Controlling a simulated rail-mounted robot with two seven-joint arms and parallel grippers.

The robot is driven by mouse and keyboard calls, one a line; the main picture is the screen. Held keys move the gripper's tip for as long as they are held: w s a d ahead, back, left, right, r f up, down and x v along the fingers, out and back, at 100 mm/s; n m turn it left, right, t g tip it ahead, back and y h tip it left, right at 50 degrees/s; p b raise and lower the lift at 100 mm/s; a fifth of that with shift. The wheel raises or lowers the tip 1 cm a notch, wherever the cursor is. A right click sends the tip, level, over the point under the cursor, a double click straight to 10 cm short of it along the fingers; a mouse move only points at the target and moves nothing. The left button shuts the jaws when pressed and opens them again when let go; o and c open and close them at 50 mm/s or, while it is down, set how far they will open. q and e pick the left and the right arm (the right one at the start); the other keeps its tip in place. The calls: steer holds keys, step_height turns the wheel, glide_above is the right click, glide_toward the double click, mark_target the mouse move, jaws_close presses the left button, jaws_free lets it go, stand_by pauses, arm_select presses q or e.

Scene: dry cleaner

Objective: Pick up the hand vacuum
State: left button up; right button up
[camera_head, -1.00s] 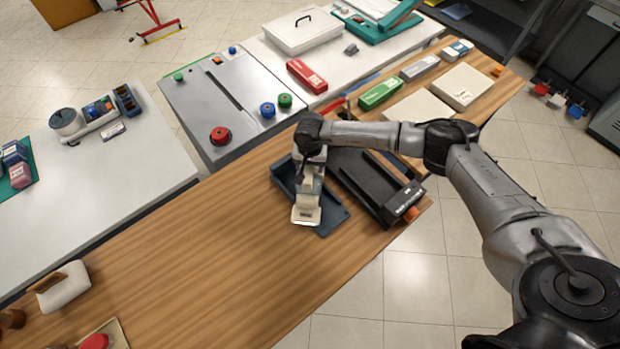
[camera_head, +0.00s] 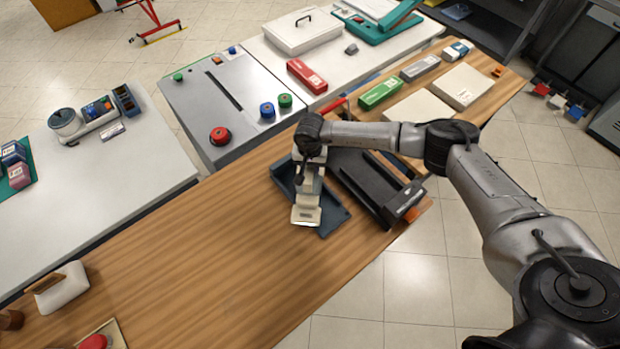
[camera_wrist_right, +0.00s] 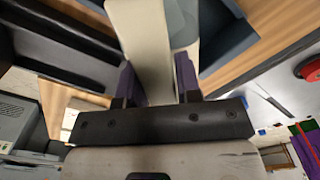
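The hand vacuum (camera_head: 306,215), pale cream with a boxy end, is at the blue-grey tray (camera_head: 335,218) on the wooden counter. My right gripper (camera_head: 309,180) points down over it and hides its upper part. In the right wrist view the cream body (camera_wrist_right: 150,60) runs between the two purple-padded fingers of my right gripper (camera_wrist_right: 155,85). The fingers lie against both its sides, so the gripper looks shut on it. Whether its underside touches the tray is hidden. My left gripper is in neither view.
A black device (camera_head: 375,185) with an orange end stands close to the right of the tray. A green box (camera_head: 380,93) and pale flat boxes (camera_head: 466,86) lie behind. A cream object with a brown handle (camera_head: 62,288) is at far left. The counter's middle is bare wood.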

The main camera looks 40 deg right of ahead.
jaws_close()
steer(key=shift+r, duration=0.1)
stand_by(0.8)
